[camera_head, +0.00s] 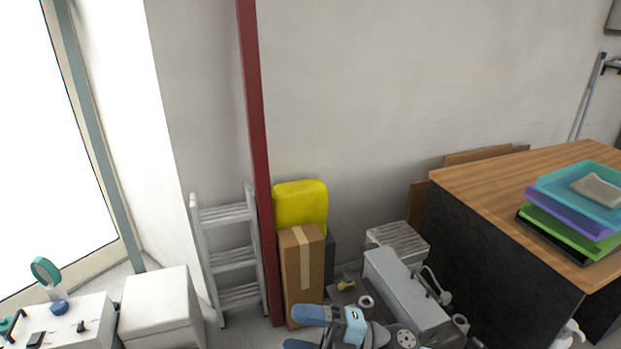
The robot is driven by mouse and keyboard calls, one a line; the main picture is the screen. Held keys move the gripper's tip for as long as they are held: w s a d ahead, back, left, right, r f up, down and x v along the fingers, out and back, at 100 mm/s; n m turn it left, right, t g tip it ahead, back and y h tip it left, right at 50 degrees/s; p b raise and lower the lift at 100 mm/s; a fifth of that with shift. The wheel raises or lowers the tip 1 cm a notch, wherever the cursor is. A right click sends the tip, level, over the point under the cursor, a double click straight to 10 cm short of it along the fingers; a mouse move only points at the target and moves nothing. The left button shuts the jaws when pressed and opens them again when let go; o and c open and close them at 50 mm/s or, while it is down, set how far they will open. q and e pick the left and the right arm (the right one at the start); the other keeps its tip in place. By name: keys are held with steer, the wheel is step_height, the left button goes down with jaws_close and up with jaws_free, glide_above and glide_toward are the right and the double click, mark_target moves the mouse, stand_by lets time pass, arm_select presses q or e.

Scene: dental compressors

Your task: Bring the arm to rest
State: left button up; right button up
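My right gripper (298,328) shows at the bottom middle, with its arm coming in from the right. Its two blue fingers point left and stand apart, with nothing visible between them. The lower finger is partly cut off by the bottom edge. The gripper is in front of a cardboard box (302,268) and left of a grey machine (404,296). My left gripper is not in view.
A wooden-topped counter (483,172) with stacked coloured trays (570,232) stands at the right. A ladder (230,258) leans by a red post (257,150). A yellow container (300,204) is above the box. White cabinets (160,303) stand at the lower left.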

steer(key=w+d+f+m+t+h, duration=0.1)
steer(key=d+f+m+t+h, duration=0.95)
steer(key=m+t, duration=0.8)
steer(key=s+d+f+m+g+h, duration=0.3)
steer(key=s+d+f+m+g, duration=0.15)
steer(key=s+f, duration=0.2)
steer(key=s+d+f+m+g+h, duration=0.4)
steer(key=s+d+f+m, duration=0.15)
steer(key=f, duration=0.25)
arm_select(q)
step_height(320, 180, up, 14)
steer(key=p, duration=1.6)
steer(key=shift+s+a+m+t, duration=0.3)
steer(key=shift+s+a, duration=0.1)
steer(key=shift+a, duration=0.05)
arm_select(e)
step_height(320, 180, up, 13)
steer(key=s, duration=0.1)
steer(key=shift+s+d, duration=0.15)
steer(key=shift+d, duration=0.15)
